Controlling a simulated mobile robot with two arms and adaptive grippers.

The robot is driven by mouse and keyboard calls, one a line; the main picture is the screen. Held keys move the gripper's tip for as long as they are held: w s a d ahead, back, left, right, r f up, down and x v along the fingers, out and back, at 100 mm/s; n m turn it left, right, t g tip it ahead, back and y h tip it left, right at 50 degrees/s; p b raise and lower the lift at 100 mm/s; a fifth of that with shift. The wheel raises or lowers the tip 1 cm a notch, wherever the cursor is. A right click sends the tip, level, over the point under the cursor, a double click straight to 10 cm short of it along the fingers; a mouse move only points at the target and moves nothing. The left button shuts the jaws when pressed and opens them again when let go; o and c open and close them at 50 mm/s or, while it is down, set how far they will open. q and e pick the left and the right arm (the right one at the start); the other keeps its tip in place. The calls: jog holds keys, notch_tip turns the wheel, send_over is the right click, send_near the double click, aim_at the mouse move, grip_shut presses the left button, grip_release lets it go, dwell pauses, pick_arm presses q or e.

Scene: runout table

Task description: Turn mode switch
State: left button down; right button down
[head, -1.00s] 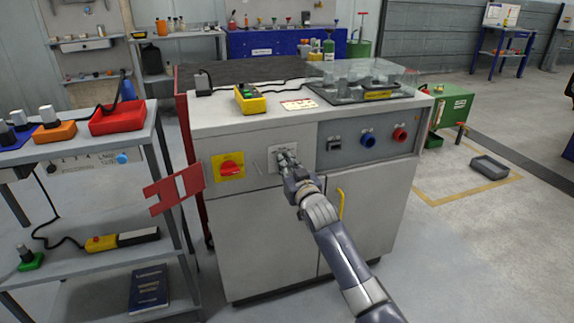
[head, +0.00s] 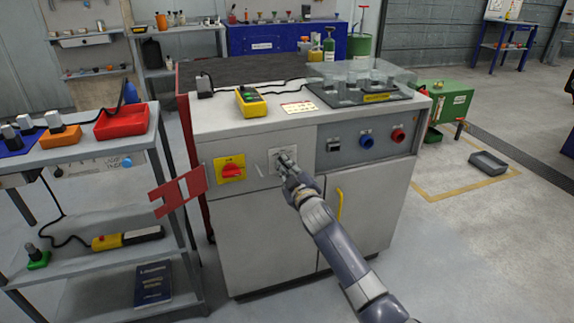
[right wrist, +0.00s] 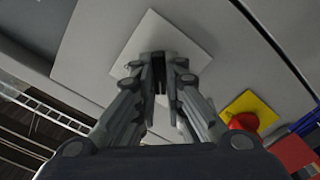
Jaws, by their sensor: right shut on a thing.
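The mode switch sits on a pale square plate (head: 277,153) on the grey front panel of the cabinet (head: 262,215). The plate also shows in the right wrist view (right wrist: 150,35). My right gripper (head: 284,160) is at the plate, shut on the dark switch knob (right wrist: 158,66). In the right wrist view the fingers (right wrist: 157,80) close around the knob from both sides. The fingers hide most of the knob, and I cannot read its position. My left gripper is not in view.
A blue button (head: 366,140) and a red button (head: 398,135) are to the right. A yellow handle (head: 339,204) is below. A red slotted plate (head: 179,190) juts out at the left.

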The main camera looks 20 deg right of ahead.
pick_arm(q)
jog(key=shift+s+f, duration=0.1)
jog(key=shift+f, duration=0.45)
pick_arm(e)
jog(key=shift+n, duration=0.6)
jog(key=c, duration=1.7)
grip_release()
jog(key=shift+o, duration=0.2)
jog(key=shift+s, duration=0.1)
jog(key=s, duration=1.2)
jog(key=shift+d, duration=0.2)
jog(key=shift+w, duration=0.1)
